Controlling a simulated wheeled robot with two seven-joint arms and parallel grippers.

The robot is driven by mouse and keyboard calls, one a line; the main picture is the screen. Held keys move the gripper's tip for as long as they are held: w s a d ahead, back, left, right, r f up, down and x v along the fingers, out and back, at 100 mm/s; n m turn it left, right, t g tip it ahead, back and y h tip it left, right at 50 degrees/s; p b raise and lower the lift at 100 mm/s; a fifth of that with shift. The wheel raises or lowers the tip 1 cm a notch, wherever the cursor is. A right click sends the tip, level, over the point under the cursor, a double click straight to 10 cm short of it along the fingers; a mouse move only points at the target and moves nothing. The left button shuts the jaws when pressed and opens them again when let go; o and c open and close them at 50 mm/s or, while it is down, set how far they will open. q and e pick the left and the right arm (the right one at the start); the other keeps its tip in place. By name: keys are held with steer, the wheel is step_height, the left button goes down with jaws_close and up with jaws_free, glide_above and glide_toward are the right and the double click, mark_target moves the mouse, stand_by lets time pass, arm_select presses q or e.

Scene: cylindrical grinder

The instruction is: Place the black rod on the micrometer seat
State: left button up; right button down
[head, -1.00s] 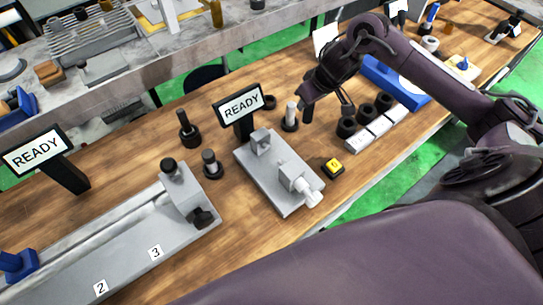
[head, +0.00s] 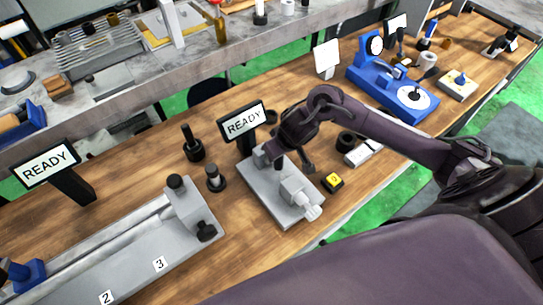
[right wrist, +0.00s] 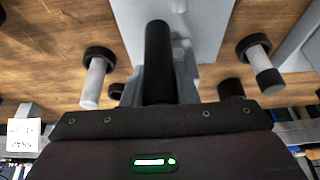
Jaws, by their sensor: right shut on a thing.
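The micrometer stand (head: 265,197) is a grey base on the wooden bench, with an upright block at its far end and a block with a white thimble at its near end. My right gripper (head: 290,163) is above it, between the two blocks as seen in the head view. It is shut on the black rod (right wrist: 158,62), which points away from the gripper over the grey stand in the right wrist view. In the head view the rod is mostly hidden by the gripper. I cannot tell whether the rod touches the seat. My left gripper is not in view.
A READY sign (head: 243,122) stands close behind the stand. A blue dial gauge (head: 390,88) is farther right.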

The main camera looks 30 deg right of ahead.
steer(key=shift+a+f, duration=0.8)
steer(key=shift+a, duration=0.35)
steer(key=shift+s+d+f, duration=0.1)
steer(key=shift+f, duration=0.1)
steer(key=c, duration=1.1)
jaws_free()
steer(key=shift+c, duration=0.2)
steer(key=shift+s+r, duration=0.1)
steer(key=shift+r, duration=0.4)
steer(key=p+v, duration=0.2)
steer(key=v, duration=0.9)
steer(key=shift+p, duration=0.4)
